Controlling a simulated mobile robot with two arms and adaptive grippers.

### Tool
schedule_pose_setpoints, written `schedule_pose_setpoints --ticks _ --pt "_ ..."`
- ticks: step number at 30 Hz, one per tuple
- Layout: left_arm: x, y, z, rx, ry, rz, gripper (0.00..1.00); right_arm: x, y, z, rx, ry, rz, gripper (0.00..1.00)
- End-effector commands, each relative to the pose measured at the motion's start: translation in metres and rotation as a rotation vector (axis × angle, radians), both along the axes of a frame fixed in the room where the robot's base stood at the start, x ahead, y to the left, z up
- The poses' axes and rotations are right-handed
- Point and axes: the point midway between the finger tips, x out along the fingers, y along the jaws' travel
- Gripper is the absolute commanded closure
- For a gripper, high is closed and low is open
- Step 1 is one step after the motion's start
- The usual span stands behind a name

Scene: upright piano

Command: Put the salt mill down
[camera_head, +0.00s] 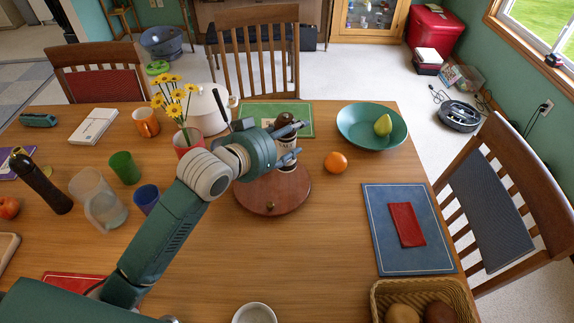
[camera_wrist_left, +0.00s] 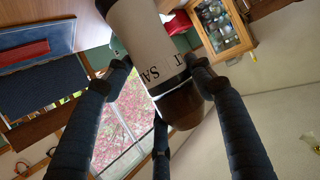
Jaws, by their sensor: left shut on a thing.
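The salt mill (camera_head: 287,156) has a cream body with dark lettering and a brown wooden end. It stands about upright over the back part of the round wooden board (camera_head: 270,197); I cannot tell whether its base touches the board. My left gripper (camera_head: 289,146) is shut around the mill, partly hiding it. In the left wrist view the mill (camera_wrist_left: 150,45) sits between the dark fingers of the gripper (camera_wrist_left: 157,74), with its brown end toward the lower right. My right gripper is not in view.
An orange (camera_head: 335,162) lies right of the board, near a teal bowl (camera_head: 355,137) with a pear. A green placemat (camera_head: 262,108) lies behind. The flower pot (camera_head: 188,138), white teapot (camera_head: 208,108) and blue cup (camera_head: 147,199) stand left. The board's front is clear.

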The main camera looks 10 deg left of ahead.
Motion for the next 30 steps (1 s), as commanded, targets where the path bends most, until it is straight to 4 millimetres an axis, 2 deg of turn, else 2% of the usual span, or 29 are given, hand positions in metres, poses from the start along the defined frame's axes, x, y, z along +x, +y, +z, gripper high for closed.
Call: schedule_pose_setpoints --ticks 1,6,12,18,22,30 --pt "0.0 0.0 -0.016 -0.003 0.006 0.001 1.0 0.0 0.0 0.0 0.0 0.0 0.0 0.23" --pt "0.0 0.0 -0.051 -0.002 0.002 0.0 1.0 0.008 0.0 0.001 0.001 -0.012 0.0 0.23" --pt "0.001 0.0 -0.068 -0.002 -0.001 0.0 1.0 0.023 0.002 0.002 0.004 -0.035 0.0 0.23" --pt "0.001 0.0 -0.098 -0.001 0.0 0.0 1.0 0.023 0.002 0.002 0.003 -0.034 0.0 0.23" --pt "0.001 0.0 -0.108 -0.001 -0.003 0.0 1.0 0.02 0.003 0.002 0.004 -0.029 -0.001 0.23" --pt "0.001 0.0 -0.109 -0.002 -0.004 0.0 1.0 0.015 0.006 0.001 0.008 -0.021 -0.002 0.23"
